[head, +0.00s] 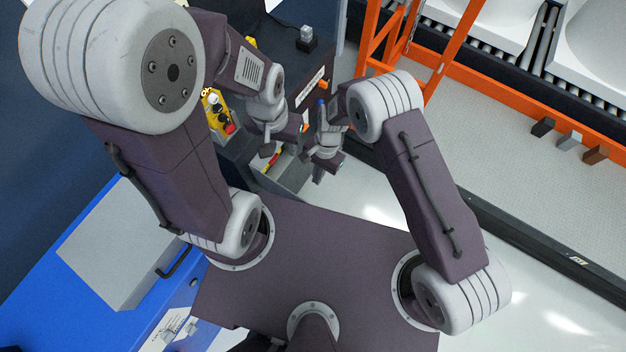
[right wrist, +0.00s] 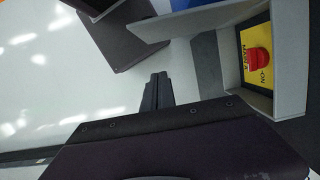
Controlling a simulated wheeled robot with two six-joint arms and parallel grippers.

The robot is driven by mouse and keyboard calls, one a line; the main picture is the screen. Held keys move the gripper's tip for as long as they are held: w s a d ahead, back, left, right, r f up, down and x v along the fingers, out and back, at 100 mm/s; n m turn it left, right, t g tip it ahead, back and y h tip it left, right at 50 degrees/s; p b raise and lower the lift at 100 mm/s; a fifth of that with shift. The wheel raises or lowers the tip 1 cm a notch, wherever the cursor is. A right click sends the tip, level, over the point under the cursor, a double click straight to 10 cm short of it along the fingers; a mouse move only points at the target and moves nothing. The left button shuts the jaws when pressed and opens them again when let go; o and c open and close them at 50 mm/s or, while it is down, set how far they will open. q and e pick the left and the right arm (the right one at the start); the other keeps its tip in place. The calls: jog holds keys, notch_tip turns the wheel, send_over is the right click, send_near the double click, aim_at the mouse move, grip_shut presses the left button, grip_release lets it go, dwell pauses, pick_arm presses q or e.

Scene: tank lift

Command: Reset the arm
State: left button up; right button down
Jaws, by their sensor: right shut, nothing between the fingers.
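Both my arms are bent in front of me in the head view. My left gripper (head: 265,150) is over the dark console, and its fingers are too small to read. My right gripper (head: 319,176) is a little lower and to the right, beside a grey open box (head: 290,172). In the right wrist view the dark fingers of my right gripper (right wrist: 156,92) are together and empty, over the pale floor. To their right is the grey box (right wrist: 290,85), with a red knob (right wrist: 257,61) on a yellow plate inside. The right fingers are apart from the knob.
A yellow control box (head: 214,112) with several buttons stands beside my left forearm. A blue cabinet (head: 60,300) with a grey box (head: 115,245) is at the left. An orange frame (head: 445,55) and a roller conveyor (head: 500,45) are at the upper right. Pale floor (head: 365,205) is open nearby.

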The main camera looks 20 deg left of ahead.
jog(key=shift+p+v, duration=0.35)
jog(key=shift+v, duration=0.85)
